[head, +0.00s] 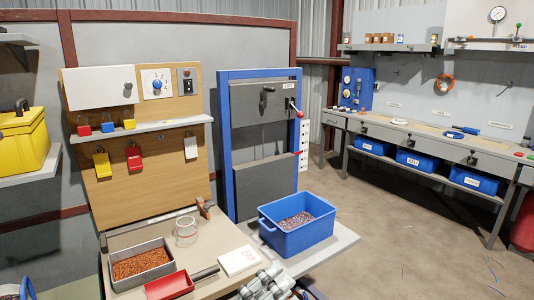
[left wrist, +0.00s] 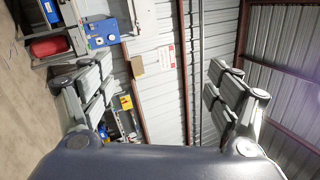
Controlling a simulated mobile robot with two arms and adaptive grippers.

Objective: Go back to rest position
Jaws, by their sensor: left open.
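My left gripper (left wrist: 160,88) is open in the left wrist view, its two grey padded fingers wide apart with nothing between them. It faces a corrugated wall, and the picture is turned on its side. In the head view, a grey gripper (head: 265,284), seemingly my right, shows at the bottom edge beside the worktable. Its lower part is cut off, and I cannot tell its jaw state. A piece of blue and dark arm shows at the bottom left corner of the head view.
The worktable (head: 205,241) holds a grey tray of copper scrap (head: 140,263), a red scoop (head: 168,285), a clear ring-shaped container (head: 186,231) and a white card (head: 239,260). A blue bin (head: 296,225) of scrap stands on the right ledge. Floor at right is mostly clear.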

